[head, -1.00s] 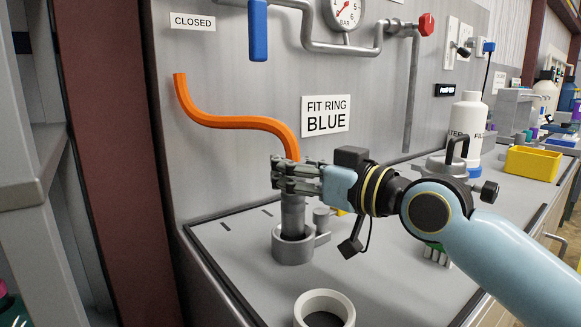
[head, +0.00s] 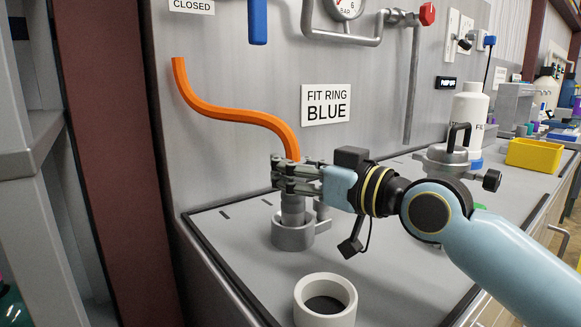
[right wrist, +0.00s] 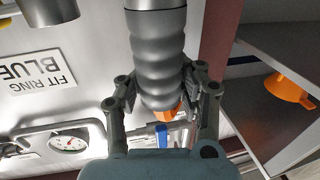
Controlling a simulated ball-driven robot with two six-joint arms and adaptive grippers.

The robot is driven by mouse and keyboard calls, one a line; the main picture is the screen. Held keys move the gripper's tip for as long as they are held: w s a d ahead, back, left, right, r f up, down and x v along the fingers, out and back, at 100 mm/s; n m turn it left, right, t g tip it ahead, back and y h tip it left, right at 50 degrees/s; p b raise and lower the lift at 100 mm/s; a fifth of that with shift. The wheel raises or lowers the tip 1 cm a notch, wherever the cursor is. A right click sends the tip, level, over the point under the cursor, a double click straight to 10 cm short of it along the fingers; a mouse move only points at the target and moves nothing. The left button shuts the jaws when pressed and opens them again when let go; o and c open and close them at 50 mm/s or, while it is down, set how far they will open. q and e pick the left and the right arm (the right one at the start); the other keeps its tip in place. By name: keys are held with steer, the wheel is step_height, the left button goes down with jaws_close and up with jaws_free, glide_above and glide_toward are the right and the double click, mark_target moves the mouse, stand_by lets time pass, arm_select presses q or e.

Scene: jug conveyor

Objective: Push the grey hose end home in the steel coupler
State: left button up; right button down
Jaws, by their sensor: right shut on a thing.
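The grey hose end (head: 293,206) is upright below the curved orange hose (head: 235,120). Its lower end meets the mouth of the steel coupler (head: 293,238) on the bench. I cannot tell how deep it sits inside. My right gripper (head: 290,177) is shut around the upper part of the hose end, a short way above the coupler. In the right wrist view the ribbed grey hose end (right wrist: 157,55) runs between the two fingers (right wrist: 160,95). My left gripper is not in view.
A white ring-shaped collar (head: 325,297) stands in front on the bench. A lidded steel pot (head: 445,158), white bottle (head: 466,115) and yellow bin (head: 533,155) stand to the right. Pipes and a gauge (head: 344,6) are on the wall behind. The front bench top is mostly clear.

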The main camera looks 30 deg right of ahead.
steer(key=shift+f+b, duration=0.45)
steer(key=shift+f, duration=0.1)
steer(key=c, duration=0.7)
jaws_free()
steer(key=shift+r, duration=0.1)
step_height(320, 180, up, 10)
steer(key=shift+f, duration=0.1)
